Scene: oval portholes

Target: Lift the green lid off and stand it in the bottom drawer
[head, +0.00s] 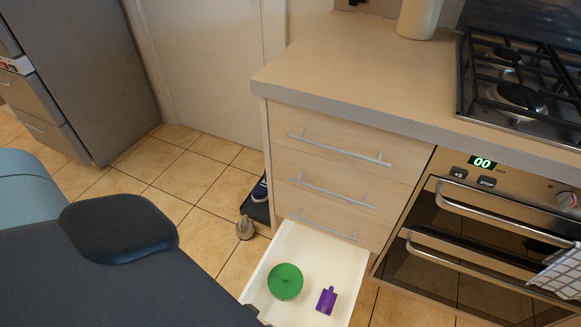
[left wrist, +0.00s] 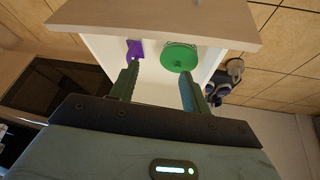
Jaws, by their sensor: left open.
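The bottom drawer (head: 258,276) is pulled open, with a white inside. The round green lid (head: 285,281) lies flat inside it, with a small raised grip on top. A paler edge shows under its rim, but I cannot tell what it rests on. In the left wrist view the lid (left wrist: 179,56) is beyond the fingers, nearer the right one. My left gripper (left wrist: 160,68) is open and empty, pointing toward the drawer. In the head view its fingers are mostly out of frame or hidden by my arm. My right gripper is not in view.
A purple object with a handle (head: 327,300) lies beside the lid in the drawer. The wooden drawer front (left wrist: 150,22) crosses the wrist view. The oven (head: 480,240) stands right of the drawer. A shoe (head: 260,189) and a grey object (head: 244,228) are on the floor left.

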